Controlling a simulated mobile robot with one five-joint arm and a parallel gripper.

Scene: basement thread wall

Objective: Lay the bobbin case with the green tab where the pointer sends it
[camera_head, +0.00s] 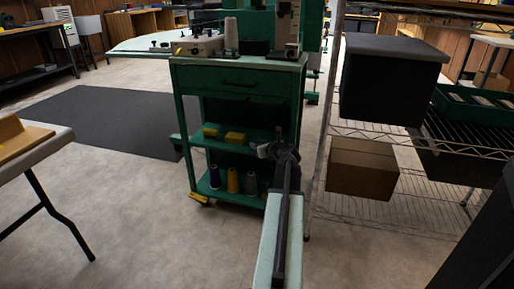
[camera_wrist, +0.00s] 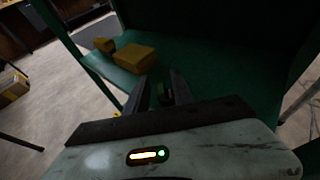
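My gripper (camera_head: 277,150) is in front of the green cart (camera_head: 238,92) in the head view, level with its middle shelf. In the wrist view my gripper (camera_wrist: 161,90) has its two dark fingers a little apart. A small dark thing (camera_wrist: 163,94) shows between them, against the green shelf. It is too dim to tell whether it is the bobbin case or whether the fingers press on it. I cannot make out a green tab or a pointer for certain in either view.
Yellow boxes (camera_head: 235,138) sit on the cart's middle shelf. Thread cones (camera_head: 233,180) stand on its lower shelf. A white cone (camera_head: 231,34) and machine parts crowd the top. A wire rack with a brown carton (camera_head: 362,167) is close on the right.

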